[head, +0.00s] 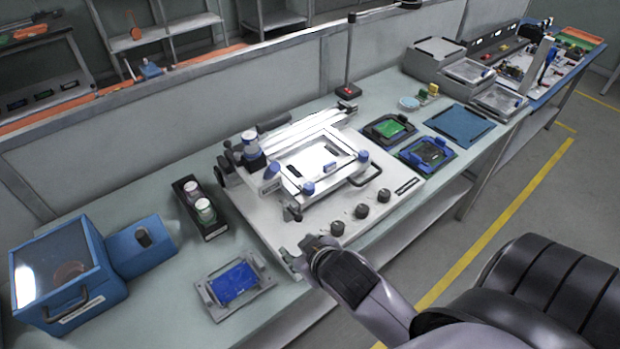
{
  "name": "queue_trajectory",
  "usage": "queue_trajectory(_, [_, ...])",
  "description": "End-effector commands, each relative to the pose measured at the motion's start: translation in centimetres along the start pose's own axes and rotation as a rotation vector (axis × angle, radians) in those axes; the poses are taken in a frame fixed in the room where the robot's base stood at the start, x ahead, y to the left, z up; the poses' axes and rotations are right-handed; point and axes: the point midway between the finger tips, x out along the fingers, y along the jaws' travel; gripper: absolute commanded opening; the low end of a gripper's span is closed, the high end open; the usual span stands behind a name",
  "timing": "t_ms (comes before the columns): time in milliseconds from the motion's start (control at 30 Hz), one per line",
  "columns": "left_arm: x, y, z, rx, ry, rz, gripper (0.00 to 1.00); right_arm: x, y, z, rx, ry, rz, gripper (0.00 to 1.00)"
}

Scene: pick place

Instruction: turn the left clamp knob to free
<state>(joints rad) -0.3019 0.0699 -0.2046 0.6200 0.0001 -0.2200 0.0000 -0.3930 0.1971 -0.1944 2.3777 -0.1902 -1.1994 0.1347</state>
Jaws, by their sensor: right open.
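A white printing-type machine (290,232) stands on the bench with a framed plate (318,165) on top. Three round black knobs line its front edge: a left one (337,228), a middle one (361,211) and a right one (384,195). Blue knobs sit at the frame's corners, one at its near left (308,188). I cannot tell from the picture which knob is the left clamp knob. My right gripper (312,246) is open at the machine's near front corner, just below and left of the left black knob. Its fingertips are small and dark. My left gripper is not in view.
A blue board in a grey holder (236,282) lies left of my right gripper. A black tray with jars (200,208) and a blue box (68,275) stand farther left. Green-board fixtures (390,129) and a blue mat (460,125) lie to the right. A thin post (348,60) rises behind.

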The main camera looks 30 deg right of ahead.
Motion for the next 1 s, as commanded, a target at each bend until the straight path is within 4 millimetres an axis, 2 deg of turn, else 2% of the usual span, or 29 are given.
queue_trajectory(33, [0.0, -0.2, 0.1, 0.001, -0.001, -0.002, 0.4, 0.4, 0.5, -2.8, -0.011, 0.093, 0.023, 0.44])
queue_trajectory(133, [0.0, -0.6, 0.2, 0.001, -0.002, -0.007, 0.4, 0.5, 1.1, -8.3, -0.034, 0.283, 0.058, 0.44])
queue_trajectory(267, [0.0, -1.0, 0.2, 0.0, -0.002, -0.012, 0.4, -0.6, 1.1, -16.4, -0.095, 0.577, 0.083, 0.44])
queue_trajectory(300, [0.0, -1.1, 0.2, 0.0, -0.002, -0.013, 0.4, -1.5, 0.8, -19.2, -0.125, 0.682, 0.085, 0.44])
queue_trajectory(400, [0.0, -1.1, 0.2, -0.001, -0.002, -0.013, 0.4, -4.6, -1.0, -25.7, -0.234, 0.964, 0.059, 0.44])
queue_trajectory(500, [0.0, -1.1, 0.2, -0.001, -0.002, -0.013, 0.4, -8.4, -4.0, -30.4, -0.389, 1.228, -0.007, 0.44])
queue_trajectory(533, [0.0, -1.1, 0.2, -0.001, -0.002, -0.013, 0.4, -9.4, -5.0, -31.3, -0.445, 1.297, -0.035, 0.44])
queue_trajectory(633, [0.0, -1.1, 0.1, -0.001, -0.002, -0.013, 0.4, -12.4, -8.8, -33.0, -0.659, 1.493, -0.148, 0.44])
queue_trajectory(700, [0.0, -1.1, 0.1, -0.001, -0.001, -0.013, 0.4, -13.7, -11.4, -32.9, -0.835, 1.587, -0.244, 0.44])
queue_trajectory(767, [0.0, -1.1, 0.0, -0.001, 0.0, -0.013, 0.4, -14.0, -13.2, -32.1, -0.999, 1.633, -0.336, 0.44])
queue_trajectory(833, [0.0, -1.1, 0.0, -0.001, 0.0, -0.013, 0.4, -13.5, -14.7, -30.6, -1.203, 1.639, -0.448, 0.44])
queue_trajectory(900, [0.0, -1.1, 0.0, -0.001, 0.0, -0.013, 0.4, -12.2, -15.2, -28.8, -1.413, 1.592, -0.563, 0.44])
queue_trajectory(1000, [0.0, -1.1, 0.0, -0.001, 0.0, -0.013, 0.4, -9.2, -13.8, -26.1, -1.7, 1.426, -0.715, 0.44])
